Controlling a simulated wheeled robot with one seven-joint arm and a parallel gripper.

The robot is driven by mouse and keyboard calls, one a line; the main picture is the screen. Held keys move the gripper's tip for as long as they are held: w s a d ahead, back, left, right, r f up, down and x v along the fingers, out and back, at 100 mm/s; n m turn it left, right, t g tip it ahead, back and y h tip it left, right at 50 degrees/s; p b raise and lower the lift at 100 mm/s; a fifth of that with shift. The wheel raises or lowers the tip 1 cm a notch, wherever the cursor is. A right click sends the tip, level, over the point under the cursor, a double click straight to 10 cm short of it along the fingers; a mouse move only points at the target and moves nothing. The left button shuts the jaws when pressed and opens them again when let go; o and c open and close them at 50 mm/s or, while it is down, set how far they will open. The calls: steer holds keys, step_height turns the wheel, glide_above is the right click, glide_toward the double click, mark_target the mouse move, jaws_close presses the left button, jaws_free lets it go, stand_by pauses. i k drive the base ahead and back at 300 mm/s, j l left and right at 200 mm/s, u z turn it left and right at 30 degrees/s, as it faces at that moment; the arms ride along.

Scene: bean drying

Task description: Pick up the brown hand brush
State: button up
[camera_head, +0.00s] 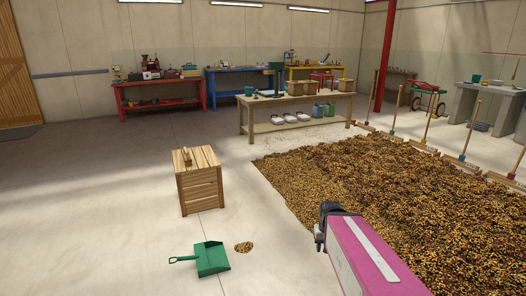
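A small brown thing, which looks like the brown hand brush (187,156), lies on top of a wooden slatted crate (195,191) left of the middle. It is small in the picture, so its handle and bristles cannot be told apart. Part of my own arm, pink with a dark end, reaches in from the bottom right. I see no gripper fingers. The arm part in view is well to the right of the crate and apart from it.
A green dustpan (211,259) lies on the floor before the crate, beside a small bean pile (244,247). A wide bed of beans (360,180) covers the right. A wooden table (300,100) stands behind. The floor left of the crate is clear.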

mark_target(188, 160)
steer(key=i+u, duration=0.15)
steer(key=i, duration=0.5)
steer(key=i+l+u, duration=0.15)
steer(key=i, duration=0.5)
steer(key=i+l+u, duration=0.15)
steer(key=i, duration=0.5)
steer(key=i+u, duration=0.4)
steer(key=i, duration=0.15)
steer(key=i+l+u, duration=0.4)
steer(key=i, duration=0.15)
steer(key=i+l+u, duration=0.4)
steer(key=i, duration=0.15)
steer(key=i+l+u, duration=0.4)
steer(key=i, duration=0.05)
